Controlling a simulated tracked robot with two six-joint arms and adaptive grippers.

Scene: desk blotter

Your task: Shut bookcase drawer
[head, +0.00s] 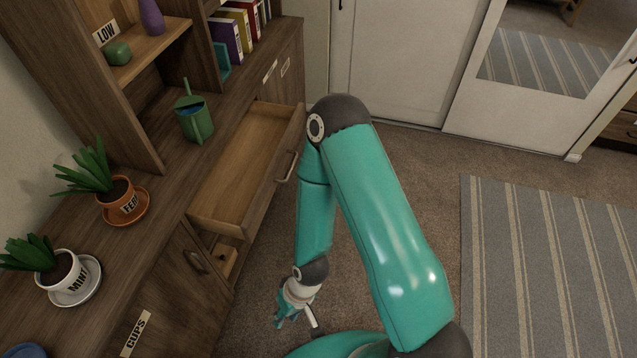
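The bookcase drawer (240,165) is pulled well out from the wooden bookcase (170,150). Its inside looks empty. Its front panel faces right and carries a bar handle (286,167). My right arm stands to the right of the drawer, with its elbow close to the far end of the drawer front in the picture. My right gripper (296,316) points down over the carpet, below and to the right of the drawer, apart from the handle. It looks empty, but its finger opening is too small and unclear to judge. My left gripper is not in view.
A green watering can (194,118) and potted plants labelled FERN (122,200) and MINT (62,274) stand on the bookcase top. A cupboard door labelled CUPS (170,305) is below. A striped rug (550,260) lies right; carpet between is clear.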

